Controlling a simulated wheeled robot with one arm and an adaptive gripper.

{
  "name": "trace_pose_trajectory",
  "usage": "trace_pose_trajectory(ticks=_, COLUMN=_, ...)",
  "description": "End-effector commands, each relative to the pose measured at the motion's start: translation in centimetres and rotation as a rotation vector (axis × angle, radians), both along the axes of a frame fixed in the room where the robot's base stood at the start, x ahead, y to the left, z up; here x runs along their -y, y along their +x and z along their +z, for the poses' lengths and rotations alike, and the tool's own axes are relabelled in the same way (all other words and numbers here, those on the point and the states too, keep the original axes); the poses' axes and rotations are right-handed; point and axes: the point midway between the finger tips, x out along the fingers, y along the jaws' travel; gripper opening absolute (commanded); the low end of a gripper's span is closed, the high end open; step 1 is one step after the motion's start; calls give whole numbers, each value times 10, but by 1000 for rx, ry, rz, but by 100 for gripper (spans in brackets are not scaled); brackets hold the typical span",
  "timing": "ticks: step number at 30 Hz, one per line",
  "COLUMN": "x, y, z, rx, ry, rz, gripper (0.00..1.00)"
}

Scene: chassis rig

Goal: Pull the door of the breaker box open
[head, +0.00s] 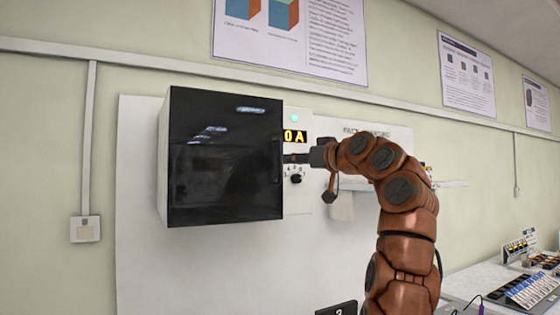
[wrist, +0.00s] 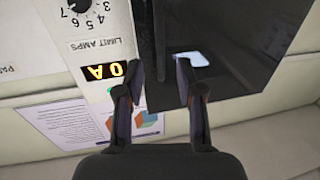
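The breaker box (head: 163,160) is mounted on a white wall panel. Its glossy black door (head: 220,150) faces me and looks closed. A thin dark upright handle (head: 277,160) is near the door's right edge. My gripper (head: 292,158) reaches in from the right at that edge. In the wrist view, which is upside down, my gripper (wrist: 158,66) has its two fingers apart. A dark strip, apparently the handle (wrist: 160,40), runs between and beyond the fingertips. The door (wrist: 225,60) fills the right side there. I cannot tell whether the fingers touch anything.
An amber display (head: 295,136) and a black knob (head: 296,179) are on the panel right of the box, close to my gripper. Posters (head: 290,35) hang above. A bench with several devices (head: 525,290) stands at lower right. The space in front of the door looks clear.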

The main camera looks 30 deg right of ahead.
Motion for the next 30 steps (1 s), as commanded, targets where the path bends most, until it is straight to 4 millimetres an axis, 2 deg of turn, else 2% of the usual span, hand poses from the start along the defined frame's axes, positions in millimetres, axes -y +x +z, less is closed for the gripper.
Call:
trace_pose_trajectory(ticks=15, x=-7, y=65, z=2, rx=-3, ry=2, rz=1, gripper=37)
trace_pose_trajectory(ticks=25, x=-8, y=72, z=0, rx=0, ry=1, rz=0, gripper=37)
trace_pose_trajectory(ticks=30, x=-8, y=72, z=0, rx=0, ry=2, rz=0, gripper=21)
